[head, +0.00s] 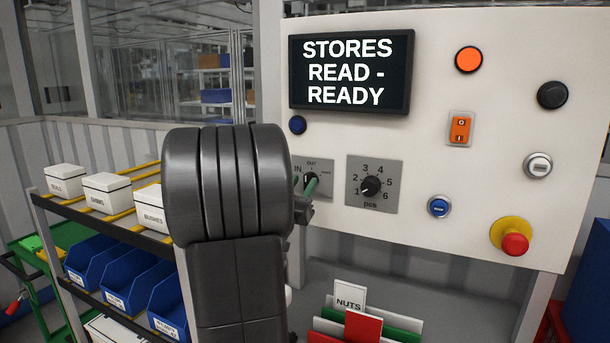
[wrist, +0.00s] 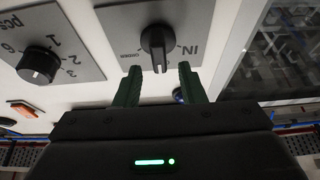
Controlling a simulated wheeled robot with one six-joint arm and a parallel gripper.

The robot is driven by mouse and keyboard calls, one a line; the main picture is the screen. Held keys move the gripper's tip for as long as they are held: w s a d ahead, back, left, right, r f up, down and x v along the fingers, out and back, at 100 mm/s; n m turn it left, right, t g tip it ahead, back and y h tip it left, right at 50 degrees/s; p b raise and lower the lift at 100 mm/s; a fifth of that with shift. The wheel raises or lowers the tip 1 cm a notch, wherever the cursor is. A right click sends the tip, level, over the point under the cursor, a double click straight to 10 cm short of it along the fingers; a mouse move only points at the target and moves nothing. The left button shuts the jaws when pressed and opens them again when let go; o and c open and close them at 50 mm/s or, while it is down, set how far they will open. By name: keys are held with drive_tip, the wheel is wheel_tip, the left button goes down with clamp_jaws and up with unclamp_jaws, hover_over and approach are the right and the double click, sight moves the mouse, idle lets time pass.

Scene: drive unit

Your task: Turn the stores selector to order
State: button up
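The fingertips look just short of the knob; contact cannot be told. In the head view my arm hides most of my gripper (head: 310,188).
A screen (head: 351,71) reads "STORES READ - READY". A red emergency button (head: 514,243) is lower right. Card holders (head: 362,326) stand below the panel.

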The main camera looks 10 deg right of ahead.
drive_tip(key=shift+x, duration=1.15)
clamp_jaws()
